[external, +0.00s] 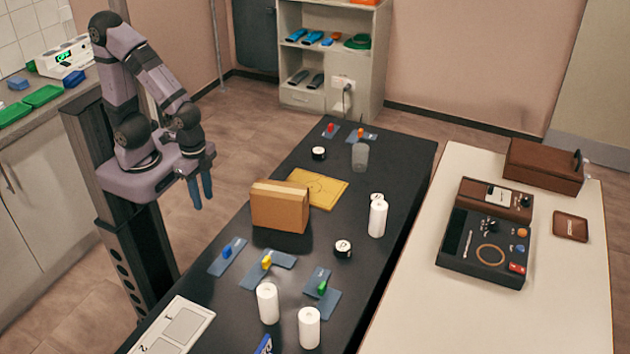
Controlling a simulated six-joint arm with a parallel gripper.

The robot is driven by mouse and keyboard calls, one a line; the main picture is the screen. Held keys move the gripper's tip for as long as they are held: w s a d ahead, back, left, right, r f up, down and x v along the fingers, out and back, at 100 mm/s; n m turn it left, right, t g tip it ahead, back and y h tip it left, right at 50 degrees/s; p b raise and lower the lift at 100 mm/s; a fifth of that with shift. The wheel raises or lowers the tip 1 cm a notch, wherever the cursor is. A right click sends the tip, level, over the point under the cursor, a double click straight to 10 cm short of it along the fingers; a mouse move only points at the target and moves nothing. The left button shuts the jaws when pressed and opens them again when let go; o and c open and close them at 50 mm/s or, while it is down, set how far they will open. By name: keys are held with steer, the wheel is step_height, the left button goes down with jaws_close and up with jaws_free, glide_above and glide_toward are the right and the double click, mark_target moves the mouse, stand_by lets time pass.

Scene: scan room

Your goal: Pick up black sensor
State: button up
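No single thing is clearly marked as the black sensor. Small round black pieces with pale tops lie on the black table: one (318,153) towards the far end and one (342,248) near the middle, right of the cardboard box. Another pale-topped round piece (376,197) shows at the top of a white cylinder; I cannot tell whether it is separate. My gripper (203,200) hangs pointing down left of the table, well away from these pieces. Its blue fingers show a gap and nothing between them.
A cardboard box (280,207) stands beside a yellow folder (319,187). White cylinders (267,303), a translucent cup (360,156) and blue plates with coloured pieces (267,265) are spread over the black table (400,165). A pale table (575,280) at right holds a dark device (487,240).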

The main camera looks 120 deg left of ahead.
steer(key=shift+o, duration=0.4)
steer(key=o, duration=0.7)
steer(key=shift+c, duration=0.2)
